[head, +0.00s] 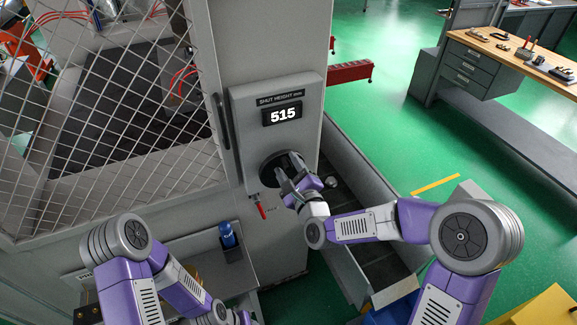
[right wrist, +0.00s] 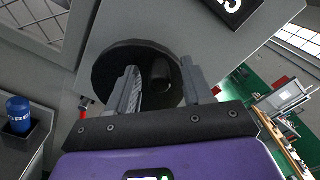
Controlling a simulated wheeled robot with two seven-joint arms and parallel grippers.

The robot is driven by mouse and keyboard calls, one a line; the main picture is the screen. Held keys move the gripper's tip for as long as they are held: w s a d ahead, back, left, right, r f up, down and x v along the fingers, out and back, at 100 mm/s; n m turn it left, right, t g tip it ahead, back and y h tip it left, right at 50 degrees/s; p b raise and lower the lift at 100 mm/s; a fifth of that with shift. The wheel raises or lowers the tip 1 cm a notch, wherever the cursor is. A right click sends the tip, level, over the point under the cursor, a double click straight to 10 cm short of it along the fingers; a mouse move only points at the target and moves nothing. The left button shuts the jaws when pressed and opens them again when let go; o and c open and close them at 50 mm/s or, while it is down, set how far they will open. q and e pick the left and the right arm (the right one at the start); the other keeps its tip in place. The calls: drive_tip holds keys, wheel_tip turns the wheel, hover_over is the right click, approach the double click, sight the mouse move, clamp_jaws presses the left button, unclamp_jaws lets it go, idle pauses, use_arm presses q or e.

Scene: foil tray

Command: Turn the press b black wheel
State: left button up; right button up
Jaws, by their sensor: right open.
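The black wheel (head: 271,168) is a round dark disc on the grey press panel, below the display. In the right wrist view the wheel (right wrist: 108,68) fills the upper middle, with a short dark knob (right wrist: 161,72) on its face. My right gripper (head: 289,181) is in front of the wheel and covers part of it. In the right wrist view the right gripper (right wrist: 165,84) is open, with its fingers apart and the knob showing between them. I cannot tell whether they touch it. My left arm shows at the lower left; its gripper is out of view.
The display (head: 283,114) reads 515 under a "SHUT HEIGHT" label. A red-handled lever (head: 261,210) hangs below the wheel. A blue can (head: 228,236) stands in a holder at the lower left. A mesh guard (head: 130,110) is left of the panel; a workbench (head: 500,55) is far right.

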drive_tip(key=shift+w, duration=0.1)
clamp_jaws()
use_arm(q)
drive_tip(key=shift+f, duration=0.1)
use_arm(e)
drive_tip(key=shift+a+f, duration=0.1)
